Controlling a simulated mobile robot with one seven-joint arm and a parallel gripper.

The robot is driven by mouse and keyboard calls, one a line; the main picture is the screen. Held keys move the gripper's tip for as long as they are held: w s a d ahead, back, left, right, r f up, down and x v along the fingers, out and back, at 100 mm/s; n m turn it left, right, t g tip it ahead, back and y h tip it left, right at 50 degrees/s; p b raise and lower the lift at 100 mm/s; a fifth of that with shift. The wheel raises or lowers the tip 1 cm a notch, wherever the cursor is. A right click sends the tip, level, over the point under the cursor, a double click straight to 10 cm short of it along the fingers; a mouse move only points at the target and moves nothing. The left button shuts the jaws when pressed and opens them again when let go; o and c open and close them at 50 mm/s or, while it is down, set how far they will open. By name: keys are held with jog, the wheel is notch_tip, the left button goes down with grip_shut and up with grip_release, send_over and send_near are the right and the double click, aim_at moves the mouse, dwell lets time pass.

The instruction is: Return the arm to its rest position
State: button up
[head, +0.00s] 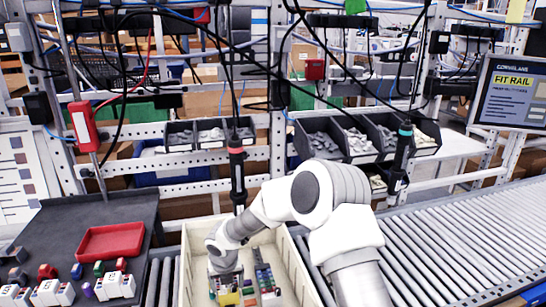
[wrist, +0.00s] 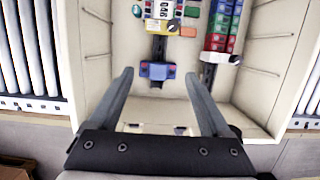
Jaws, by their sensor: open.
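My white arm (head: 318,200) reaches out over a cream bin (head: 190,245) on the roller conveyor. In the head view my gripper is at the arm's far end, low over the bin, and partly hidden among the parts. In the wrist view my gripper (wrist: 163,80) has its two grey fingers spread apart with nothing between them. Beyond the fingertips a blue part (wrist: 158,70) sits on a dark rail in the bin. Two screwdrivers, one with a red band (head: 236,165) and one with a teal band (head: 401,150), hang on cables behind the arm.
A dark table (head: 75,225) at left holds a red tray (head: 110,242) and several small coloured modules. Rollers (head: 450,235) run to the right, clear of objects. Black part bins (head: 340,137) stand on the frame behind. A screen (head: 512,95) hangs at upper right.

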jog(key=s+d+r+m+t+h+b, duration=0.1)
jog(key=s+d+r+m, duration=0.3)
jog(key=d+r+m, duration=0.7)
jog(key=s+d+r+m+t+h+b, duration=0.1)
jog(key=s+d+r+m, duration=0.4)
jog(key=d+r+m, duration=0.5)
jog(key=s+d+r+m, duration=0.3)
jog(key=s+r+m, duration=0.1)
jog(key=s+m, duration=0.5)
jog(key=s+d+r+m+y, duration=0.1)
jog(key=s+d+r+m, duration=0.2)
jog(key=s+m, duration=0.6)
jog(key=shift+s+r+t, duration=0.4)
jog(key=shift+s, duration=0.6)
